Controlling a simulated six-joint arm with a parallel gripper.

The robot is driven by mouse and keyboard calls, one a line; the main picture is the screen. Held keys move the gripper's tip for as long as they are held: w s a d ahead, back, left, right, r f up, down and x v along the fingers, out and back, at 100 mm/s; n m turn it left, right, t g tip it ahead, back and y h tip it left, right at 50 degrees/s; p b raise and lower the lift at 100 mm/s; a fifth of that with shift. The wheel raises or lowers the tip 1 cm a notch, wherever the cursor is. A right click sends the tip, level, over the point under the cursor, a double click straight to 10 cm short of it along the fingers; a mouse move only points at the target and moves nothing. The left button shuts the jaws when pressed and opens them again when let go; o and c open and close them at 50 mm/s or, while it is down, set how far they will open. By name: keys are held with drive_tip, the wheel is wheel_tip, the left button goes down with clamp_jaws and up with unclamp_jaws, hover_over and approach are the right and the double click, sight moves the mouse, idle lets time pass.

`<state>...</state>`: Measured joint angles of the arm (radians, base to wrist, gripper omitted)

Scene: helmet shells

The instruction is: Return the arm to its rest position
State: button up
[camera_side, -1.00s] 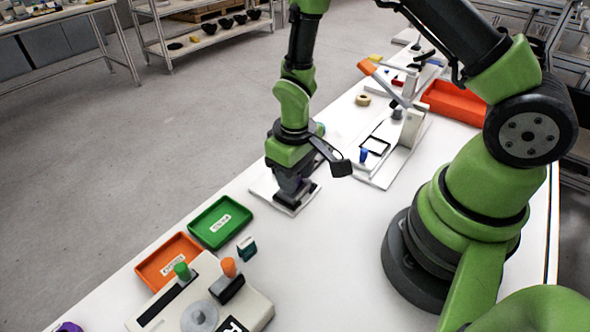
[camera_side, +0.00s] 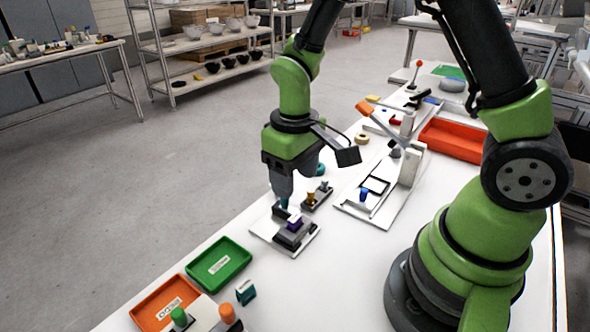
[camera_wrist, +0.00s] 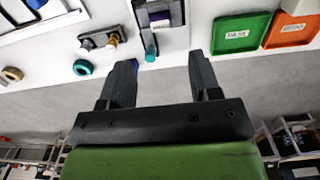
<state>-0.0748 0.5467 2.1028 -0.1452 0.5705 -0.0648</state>
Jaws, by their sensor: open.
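My gripper (camera_side: 281,200) hangs pointing down above a white plate (camera_side: 262,232) with a dark fixture on it. In the wrist view my gripper (camera_wrist: 163,75) has its two dark fingers spread well apart with nothing held between them. A purple block (camera_side: 295,222) sits in the dark fixture, and it also shows in the wrist view (camera_wrist: 160,20). A teal peg (camera_wrist: 151,47) shows near the plate's edge, between and beyond the fingers. My fingertips hide part of the fixture in the side view.
A green tray (camera_side: 219,264) and an orange tray (camera_side: 166,303) lie at the near left. A small stand with knobs (camera_side: 316,195) and a lever press (camera_side: 408,165) stand farther along the bench. A large orange bin (camera_side: 455,139) is at the back right.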

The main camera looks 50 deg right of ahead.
drive_tip(key=shift+r, duration=0.45)
drive_tip(key=s+r+m+t+y, duration=0.1)
drive_tip(key=s+r+m+t, duration=0.1)
drive_tip(key=s+r, duration=0.4)
drive_tip(key=s+r+m+t+y, duration=0.1)
drive_tip(key=s+r+t, duration=0.4)
drive_tip(key=r, duration=0.6)
drive_tip(key=shift+s+a+r+m, duration=0.4)
drive_tip(key=shift+s+m, duration=0.1)
drive_tip(key=shift+s, duration=0.4)
